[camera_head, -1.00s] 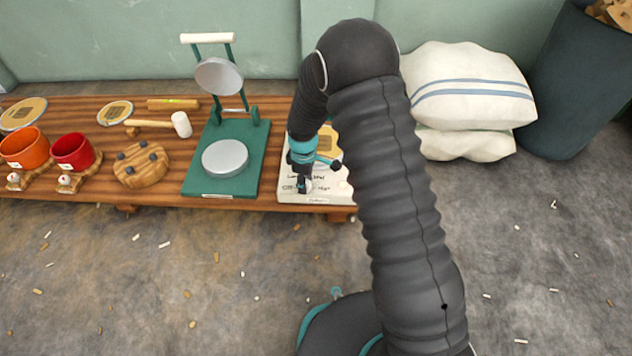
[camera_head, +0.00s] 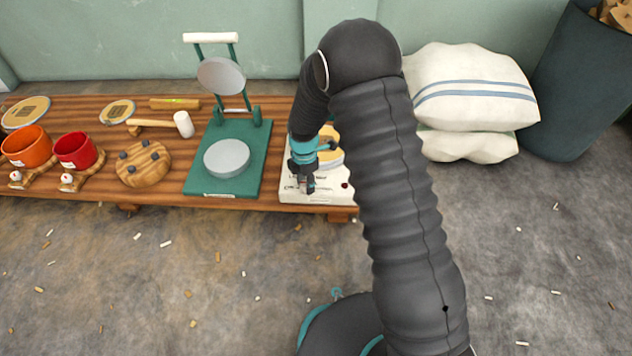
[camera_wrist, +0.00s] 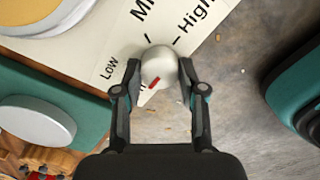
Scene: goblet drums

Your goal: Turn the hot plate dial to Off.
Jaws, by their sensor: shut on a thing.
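The hot plate (camera_head: 330,198) is a white box at the right end of the wooden bench, with its dial on the front part of the top. In the wrist view the dial (camera_wrist: 158,62) is a pale round knob with a red mark. The mark points to the lower left, below the "Low" label. A few dark letter strokes show beside it, too covered to read. My gripper (camera_wrist: 160,76) is shut on the dial, a finger on each side. In the head view my gripper (camera_head: 309,187) stands over the hot plate's front and hides the dial.
A green press (camera_head: 195,187) with a round metal plate stands just left of the hot plate. Left of it are a mallet (camera_head: 183,124), a round wooden block (camera_head: 140,163) and red and orange pots. White sacks (camera_head: 470,95) lie to the right. The floor in front is open.

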